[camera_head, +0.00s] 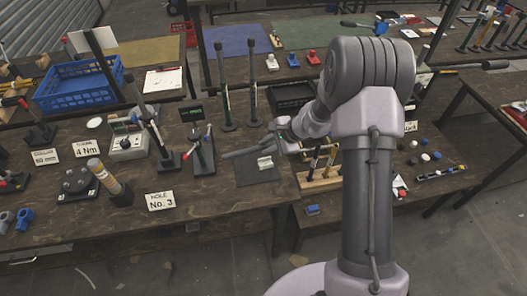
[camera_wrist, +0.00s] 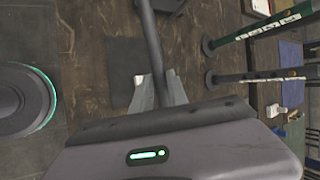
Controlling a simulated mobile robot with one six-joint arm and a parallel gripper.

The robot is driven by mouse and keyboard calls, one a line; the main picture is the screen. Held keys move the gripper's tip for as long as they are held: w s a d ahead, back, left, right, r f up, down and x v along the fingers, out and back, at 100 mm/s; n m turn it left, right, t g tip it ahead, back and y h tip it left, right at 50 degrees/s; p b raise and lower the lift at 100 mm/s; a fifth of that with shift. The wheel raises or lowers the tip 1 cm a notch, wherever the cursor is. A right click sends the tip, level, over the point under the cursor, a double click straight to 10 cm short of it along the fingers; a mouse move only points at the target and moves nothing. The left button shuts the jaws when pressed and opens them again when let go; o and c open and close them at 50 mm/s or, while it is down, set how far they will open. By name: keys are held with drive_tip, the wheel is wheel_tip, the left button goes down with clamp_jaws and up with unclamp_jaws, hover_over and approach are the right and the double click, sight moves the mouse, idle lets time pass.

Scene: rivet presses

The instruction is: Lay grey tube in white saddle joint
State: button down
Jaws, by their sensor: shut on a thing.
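My gripper (camera_head: 276,141) is shut on the grey tube (camera_head: 240,153), which sticks out to the left in the head view. In the wrist view the tube (camera_wrist: 150,35) runs up from between the fingers (camera_wrist: 158,92). The white saddle joint (camera_head: 265,162) sits on a dark mat (camera_head: 245,177) on the bench, just below and right of the tube in the head view. In the wrist view the joint (camera_wrist: 139,79) shows left of the tube, partly hidden by a finger. The tube appears above the mat, apart from the joint.
A red-handled press (camera_head: 200,150) stands left of the mat, and tall dark posts (camera_head: 226,95) stand behind it. A wooden rack (camera_head: 318,178) with tools is at the right. A "No. 3" sign (camera_head: 161,200) stands front left. Bare bench lies in front of the mat.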

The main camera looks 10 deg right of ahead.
drive_tip(key=shift+w+d+f+m, duration=0.1)
drive_tip(key=shift+w+d+m, duration=0.05)
drive_tip(key=shift+d+m, duration=0.15)
drive_tip(key=shift+a+f+b, duration=0.1)
drive_tip(key=shift+b, duration=0.5)
drive_tip(key=shift+f+b, duration=0.35)
drive_tip(key=shift+b, duration=0.1)
wheel_tip(320, 180, down, 5)
drive_tip(key=b, duration=0.5)
drive_tip(key=shift+r, duration=0.1)
drive_tip(key=shift+b, duration=0.85)
drive_tip(key=shift+f+b, duration=0.6)
drive_tip(key=shift+b, duration=0.1)
